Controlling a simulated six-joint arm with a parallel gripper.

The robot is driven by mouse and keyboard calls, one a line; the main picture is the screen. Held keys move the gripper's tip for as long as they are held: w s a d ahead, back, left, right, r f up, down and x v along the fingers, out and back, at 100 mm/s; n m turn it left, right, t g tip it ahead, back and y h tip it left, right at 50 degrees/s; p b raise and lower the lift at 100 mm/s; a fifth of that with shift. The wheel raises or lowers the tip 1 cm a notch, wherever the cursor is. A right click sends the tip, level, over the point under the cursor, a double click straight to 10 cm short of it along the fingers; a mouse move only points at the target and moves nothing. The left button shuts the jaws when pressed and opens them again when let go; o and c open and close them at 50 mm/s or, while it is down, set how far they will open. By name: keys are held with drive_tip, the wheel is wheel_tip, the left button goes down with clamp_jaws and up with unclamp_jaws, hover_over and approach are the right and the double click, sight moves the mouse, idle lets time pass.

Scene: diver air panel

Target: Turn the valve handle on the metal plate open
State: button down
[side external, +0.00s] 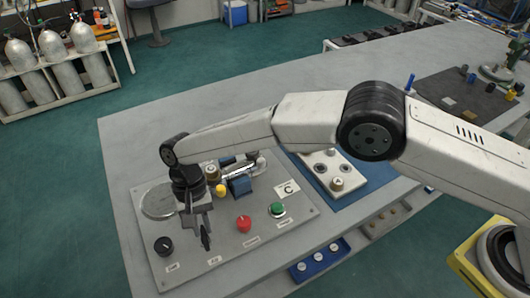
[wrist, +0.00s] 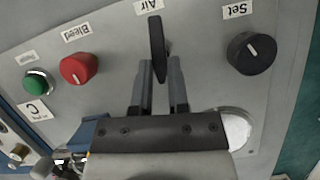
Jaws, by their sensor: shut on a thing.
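The metal plate (side external: 188,252) lies on the grey bench and carries knobs and printed labels. The black valve handle (wrist: 157,42) is a long, flat lever by the "Air" label (wrist: 149,6). In the wrist view it points nearly straight up the picture, with a slight tilt. In the side external view the handle (side external: 206,236) shows below my gripper (side external: 197,211). My gripper (wrist: 160,75) is shut on the handle, with one finger on each side of it. The fingers and gripper body hide the handle's lower part.
A black "Set" knob (wrist: 251,53) sits on one side of the handle. A red "Bleed" knob (wrist: 79,68) and a green button (wrist: 38,82) sit on the other. A round metal disc (side external: 158,201) and blue-bodied fitting (side external: 238,184) are close to my wrist.

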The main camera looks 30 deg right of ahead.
drive_tip(key=c, duration=0.6)
unclamp_jaws()
drive_tip(key=shift+v, duration=3.9)
